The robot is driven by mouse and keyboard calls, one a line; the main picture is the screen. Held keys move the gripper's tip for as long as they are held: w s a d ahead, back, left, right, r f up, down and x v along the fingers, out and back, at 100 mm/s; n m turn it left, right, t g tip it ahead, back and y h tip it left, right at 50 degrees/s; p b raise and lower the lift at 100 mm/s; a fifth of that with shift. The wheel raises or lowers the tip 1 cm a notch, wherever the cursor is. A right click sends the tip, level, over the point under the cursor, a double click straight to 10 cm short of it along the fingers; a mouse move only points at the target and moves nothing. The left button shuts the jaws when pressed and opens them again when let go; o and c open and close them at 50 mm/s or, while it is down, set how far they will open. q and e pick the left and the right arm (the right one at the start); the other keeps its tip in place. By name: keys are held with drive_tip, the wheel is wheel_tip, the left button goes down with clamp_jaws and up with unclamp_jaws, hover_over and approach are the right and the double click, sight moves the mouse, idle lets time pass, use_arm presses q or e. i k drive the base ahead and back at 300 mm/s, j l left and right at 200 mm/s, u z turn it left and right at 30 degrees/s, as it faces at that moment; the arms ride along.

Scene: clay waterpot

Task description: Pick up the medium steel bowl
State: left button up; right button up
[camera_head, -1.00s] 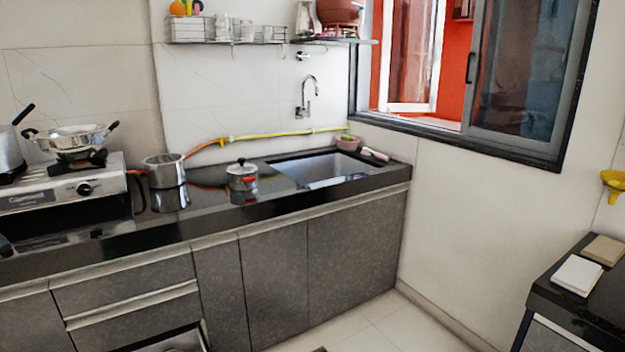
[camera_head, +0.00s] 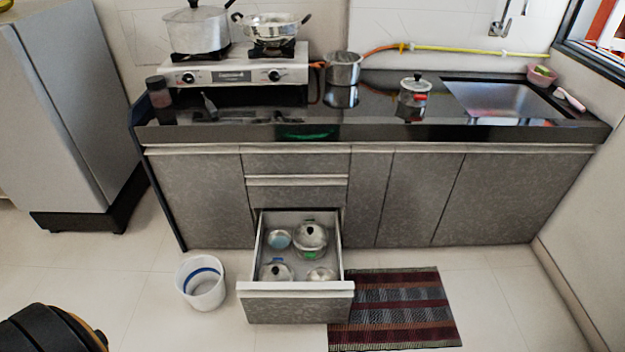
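I cannot tell for sure which steel vessel is the medium steel bowl. An open drawer (camera_head: 297,289) below the counter holds several round steel vessels: a larger lidded one (camera_head: 310,238) at the back right, a lidded one (camera_head: 276,272) at the front left, a shallow one (camera_head: 321,274) at the front right and a small bluish one (camera_head: 278,239) at the back left. A steel pot (camera_head: 343,68) stands on the counter right of the stove. A two-handled steel pan (camera_head: 270,28) sits on the right burner. Neither gripper is in view.
The stove (camera_head: 235,75) also bears a large lidded pot (camera_head: 197,29). A small lidded pot (camera_head: 414,91) stands left of the sink (camera_head: 503,100). A white bucket (camera_head: 201,283) and a striped mat (camera_head: 393,309) flank the drawer. A grey fridge (camera_head: 70,105) stands left.

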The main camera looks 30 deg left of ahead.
sight(279, 240)
drive_tip(key=u, duration=1)
